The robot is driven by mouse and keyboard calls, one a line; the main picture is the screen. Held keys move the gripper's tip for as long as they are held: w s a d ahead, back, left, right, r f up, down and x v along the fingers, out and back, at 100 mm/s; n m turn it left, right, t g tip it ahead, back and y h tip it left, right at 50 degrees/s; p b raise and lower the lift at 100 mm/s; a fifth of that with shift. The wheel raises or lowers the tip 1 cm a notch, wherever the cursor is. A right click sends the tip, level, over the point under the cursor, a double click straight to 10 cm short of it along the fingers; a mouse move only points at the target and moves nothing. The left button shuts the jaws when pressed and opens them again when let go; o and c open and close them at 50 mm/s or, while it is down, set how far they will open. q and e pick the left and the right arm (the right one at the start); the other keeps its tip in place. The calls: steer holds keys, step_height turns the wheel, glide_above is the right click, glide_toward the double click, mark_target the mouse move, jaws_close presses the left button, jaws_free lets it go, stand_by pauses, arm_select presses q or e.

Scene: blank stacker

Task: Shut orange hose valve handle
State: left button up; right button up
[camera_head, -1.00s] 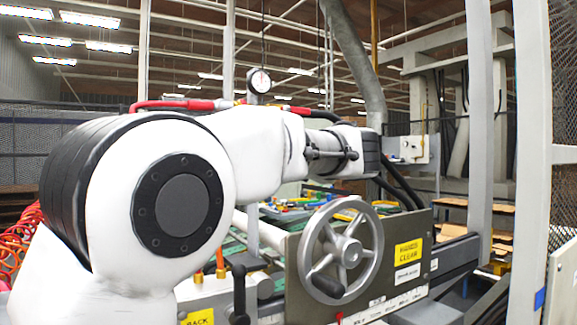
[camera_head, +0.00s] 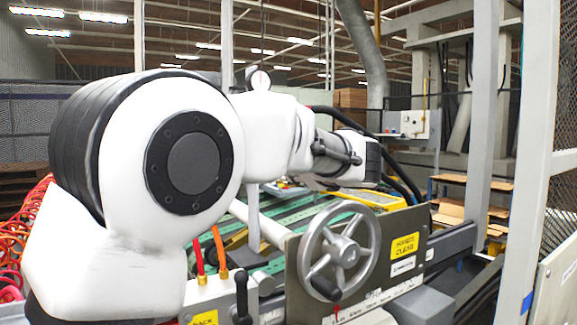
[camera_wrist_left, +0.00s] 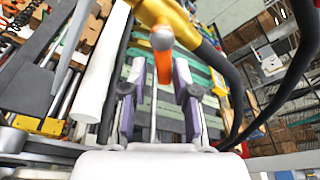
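An orange valve handle (camera_wrist_left: 163,68) with a rounded grey end (camera_wrist_left: 161,38) shows at the top middle of the left wrist view, in front of a yellow curved body (camera_wrist_left: 182,18). My left gripper (camera_wrist_left: 158,92) is open, its two purple-grey fingers apart. In that view the handle lies between and just beyond the fingertips; I cannot tell whether they touch it. In the head view my left arm crosses the machine and hides the handle and the gripper. My right gripper is in neither view.
A grey handwheel (camera_head: 338,252) sits on the machine's front panel beside a yellow sign (camera_head: 405,245). Orange and red hoses (camera_head: 219,246) rise from brass fittings at lower left. Black hoses (camera_wrist_left: 236,85) run right of the fingers. A grey post (camera_head: 484,120) stands at right.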

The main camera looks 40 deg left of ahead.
arm_select(q)
steer(key=s+d+r+m+g+p, duration=0.1)
steer(key=s+d+m+g, duration=0.2)
steer(key=s+d+m, duration=0.2)
steer(key=shift+s+d+r+m+y+p, duration=0.3)
steer(key=shift+d+m+y, duration=0.1)
steer(key=shift+d+m, duration=0.7)
stand_by(0.4)
steer(key=shift+w, duration=0.1)
steer(key=shift+f, duration=0.1)
